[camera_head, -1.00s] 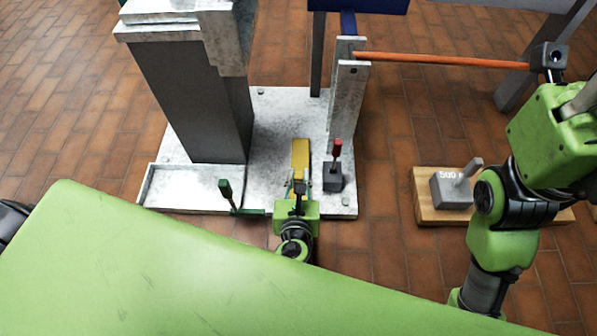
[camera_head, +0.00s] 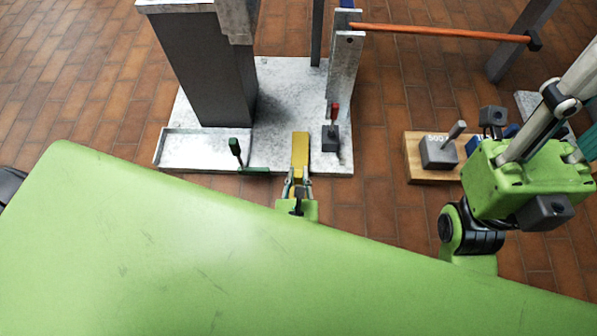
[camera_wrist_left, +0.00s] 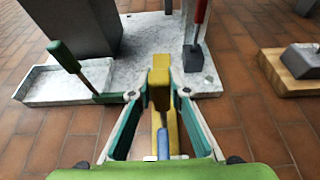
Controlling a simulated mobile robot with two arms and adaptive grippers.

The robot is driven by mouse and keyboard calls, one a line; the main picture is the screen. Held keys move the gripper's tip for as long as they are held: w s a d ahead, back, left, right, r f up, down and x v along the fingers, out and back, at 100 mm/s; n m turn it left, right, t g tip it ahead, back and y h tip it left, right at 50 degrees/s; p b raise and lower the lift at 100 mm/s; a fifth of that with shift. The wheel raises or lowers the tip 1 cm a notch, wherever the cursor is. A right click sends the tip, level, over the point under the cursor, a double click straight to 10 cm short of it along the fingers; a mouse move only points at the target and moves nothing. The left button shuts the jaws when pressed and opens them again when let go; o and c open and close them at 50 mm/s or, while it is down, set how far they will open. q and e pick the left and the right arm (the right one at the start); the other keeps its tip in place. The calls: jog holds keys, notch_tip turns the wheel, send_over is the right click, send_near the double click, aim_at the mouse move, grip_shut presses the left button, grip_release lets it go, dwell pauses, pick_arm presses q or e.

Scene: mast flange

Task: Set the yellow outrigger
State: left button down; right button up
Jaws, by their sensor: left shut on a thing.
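The yellow outrigger (camera_head: 300,150) lies lengthwise at the front edge of the pale base plate (camera_head: 283,92), its near end at my left gripper. My left gripper (camera_head: 298,186) is shut on that near end, just in front of the plate. In the left wrist view the outrigger (camera_wrist_left: 160,88) stands between the fingers of the left gripper (camera_wrist_left: 159,98), with a blue part below it. Whether the outrigger rests on the plate is unclear. My right gripper (camera_head: 548,108) is partly in view at the right; its fingertips run out of the picture.
A dark column (camera_head: 212,75) stands on the plate. A green-handled lever (camera_head: 235,150) is left of my left gripper, and a red-handled block (camera_head: 331,137) sits close to its right. An orange bar (camera_head: 440,32) extends from a pale upright. A wooden board (camera_head: 422,170) carries a grey weight (camera_head: 438,152).

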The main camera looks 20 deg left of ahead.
pick_arm(q)
jog(key=shift+s+d+f, duration=0.1)
jog(key=shift+s+d, duration=0.05)
jog(key=shift+s, duration=0.15)
jog(key=c, duration=1.9)
grip_release()
jog(key=v, duration=1.2)
